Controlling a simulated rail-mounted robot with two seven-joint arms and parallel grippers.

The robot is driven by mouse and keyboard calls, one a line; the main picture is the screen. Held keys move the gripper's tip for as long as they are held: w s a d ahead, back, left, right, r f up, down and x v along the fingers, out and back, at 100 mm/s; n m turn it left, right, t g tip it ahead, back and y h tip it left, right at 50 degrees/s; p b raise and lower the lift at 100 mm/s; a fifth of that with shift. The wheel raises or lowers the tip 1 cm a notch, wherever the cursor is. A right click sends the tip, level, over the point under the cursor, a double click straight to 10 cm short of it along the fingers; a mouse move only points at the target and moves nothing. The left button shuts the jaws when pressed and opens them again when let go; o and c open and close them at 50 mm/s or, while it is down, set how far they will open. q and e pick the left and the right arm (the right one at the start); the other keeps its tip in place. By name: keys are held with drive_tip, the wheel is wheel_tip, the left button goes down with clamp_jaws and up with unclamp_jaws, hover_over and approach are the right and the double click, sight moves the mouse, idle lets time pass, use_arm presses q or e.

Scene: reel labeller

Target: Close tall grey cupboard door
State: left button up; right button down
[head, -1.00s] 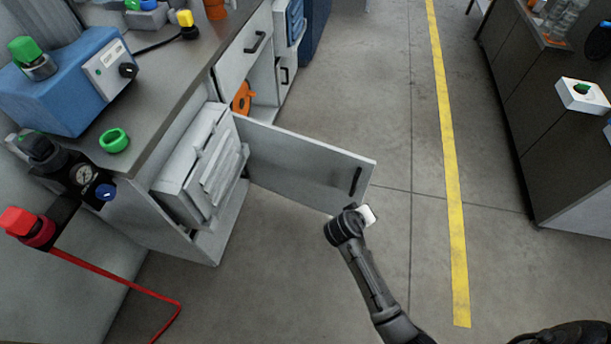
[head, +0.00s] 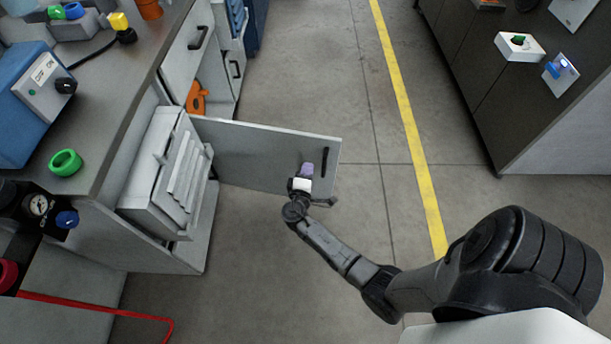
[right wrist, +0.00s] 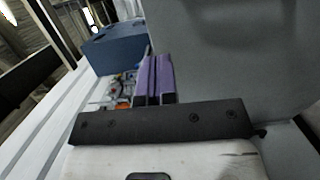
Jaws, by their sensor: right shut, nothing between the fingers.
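The grey cupboard door (head: 250,155) stands open in the head view, swung out from the bench front, with a dark handle (head: 325,163) near its free edge. Behind it the cupboard is open and holds a pale grey boxy unit with slats (head: 180,165). My right gripper (head: 307,170) is in front of the door's near face, just left of the handle; I cannot tell if it touches the door. In the right wrist view its purple fingers (right wrist: 153,80) are together, with nothing between them, beside a grey surface. My left gripper is not in view.
The worktop carries a blue box (head: 30,100), a green ring (head: 65,162) and a pressure gauge (head: 38,205). A red hose (head: 100,308) runs low at the front left. A dark cabinet (head: 490,80) stands at right. Open floor with a yellow line (head: 410,130) lies between.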

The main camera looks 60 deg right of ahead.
sight(315, 141)
drive_tip(key=b+x, duration=0.2)
drive_tip(key=x, duration=0.7)
drive_tip(key=shift+d, duration=0.15)
drive_tip(key=shift+w+d, duration=0.1)
drive_tip(key=shift+d, duration=0.05)
